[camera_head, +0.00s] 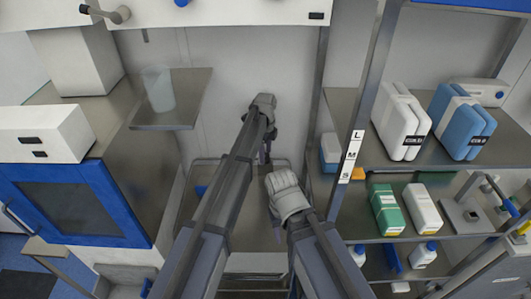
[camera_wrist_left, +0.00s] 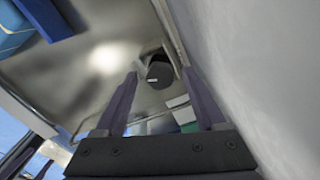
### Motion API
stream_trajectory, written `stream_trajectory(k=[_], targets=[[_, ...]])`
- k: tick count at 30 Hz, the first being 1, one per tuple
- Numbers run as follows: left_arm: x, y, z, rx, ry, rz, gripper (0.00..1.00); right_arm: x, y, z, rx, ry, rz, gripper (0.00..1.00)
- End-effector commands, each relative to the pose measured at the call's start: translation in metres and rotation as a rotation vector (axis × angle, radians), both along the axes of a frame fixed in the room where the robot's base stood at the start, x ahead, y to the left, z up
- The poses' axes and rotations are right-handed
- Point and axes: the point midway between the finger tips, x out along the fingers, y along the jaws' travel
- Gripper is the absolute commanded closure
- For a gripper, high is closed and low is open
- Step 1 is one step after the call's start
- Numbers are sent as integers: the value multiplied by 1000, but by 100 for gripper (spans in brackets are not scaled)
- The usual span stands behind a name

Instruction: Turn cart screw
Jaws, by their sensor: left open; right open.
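In the left wrist view, a dark round knob (camera_wrist_left: 159,73) with a small white mark, likely the cart screw, sits at the end of a metal surface. My left gripper (camera_wrist_left: 162,80) is open, with one finger on each side of the knob in the picture. I cannot tell whether the fingers touch it. In the head view, my left gripper (camera_head: 266,150) reaches far forward near the back wall, and the screw is not seen there. My right gripper (camera_head: 276,230) is open, lower and nearer, with its fingers mostly hidden by its wrist.
A metal shelf (camera_head: 345,125) with white and blue containers stands on the right. A small metal shelf (camera_head: 190,110) holding a clear cup (camera_head: 158,88) and a blue-framed cabinet (camera_head: 75,206) are on the left. A pale wall runs close along the right side of the left wrist view.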

Motion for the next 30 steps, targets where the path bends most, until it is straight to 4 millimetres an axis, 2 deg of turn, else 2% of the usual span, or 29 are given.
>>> stream_trajectory(k=[8,22,30], targets=[[0,0,13,0,0,0,28,0,0,13,0,0,0,50],[0,0,72,0,0,0,28,0,0,72,0,0,1,50],[0,0,78,0,0,0,28,0,0,78,1,0,-1,50]])
